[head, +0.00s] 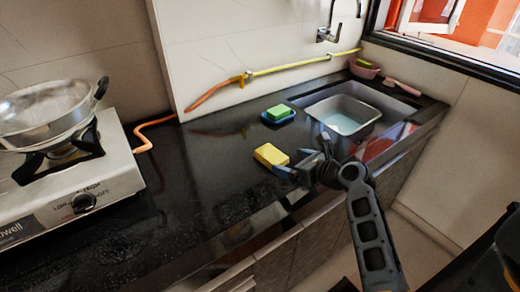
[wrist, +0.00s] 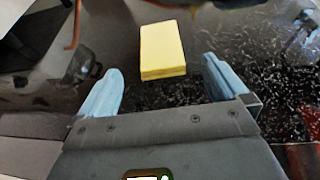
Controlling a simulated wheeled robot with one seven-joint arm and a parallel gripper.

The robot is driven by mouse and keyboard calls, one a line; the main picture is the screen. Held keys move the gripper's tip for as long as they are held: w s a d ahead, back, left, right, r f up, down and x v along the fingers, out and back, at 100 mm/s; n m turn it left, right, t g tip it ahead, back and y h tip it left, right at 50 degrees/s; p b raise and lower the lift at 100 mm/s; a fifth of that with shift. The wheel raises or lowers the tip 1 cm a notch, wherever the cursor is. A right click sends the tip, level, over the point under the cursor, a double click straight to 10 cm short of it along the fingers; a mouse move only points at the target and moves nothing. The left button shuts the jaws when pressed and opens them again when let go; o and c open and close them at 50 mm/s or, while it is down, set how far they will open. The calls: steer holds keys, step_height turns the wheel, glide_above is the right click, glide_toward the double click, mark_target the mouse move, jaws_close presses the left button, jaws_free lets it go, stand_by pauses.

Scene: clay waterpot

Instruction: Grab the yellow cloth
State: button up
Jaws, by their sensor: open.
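The yellow cloth (head: 271,155) is a small folded block lying on the black counter, left of the sink in the head view. In the wrist view the cloth (wrist: 162,50) lies just beyond the fingertips, centred between them. My gripper (head: 284,170) is at the counter's front side, right beside the cloth. In the wrist view my gripper (wrist: 160,72) shows its two blue fingers wide apart with nothing between them. I cannot tell whether a finger touches the cloth.
A green sponge on a blue dish (head: 278,118) sits behind the cloth. A metal basin (head: 345,114) stands in the sink to the right. A stove (head: 90,190) with a pan (head: 45,112) is at left. The black counter (head: 200,165) between stove and cloth is clear.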

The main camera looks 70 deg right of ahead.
mark_target(272, 155)
steer(key=x, duration=0.2)
steer(key=shift+w+d, duration=0.15)
steer(key=shift+w, duration=0.1)
steer(key=shift+x, duration=2.7)
steer(key=c, duration=1)
steer(key=shift+r, duration=0.1)
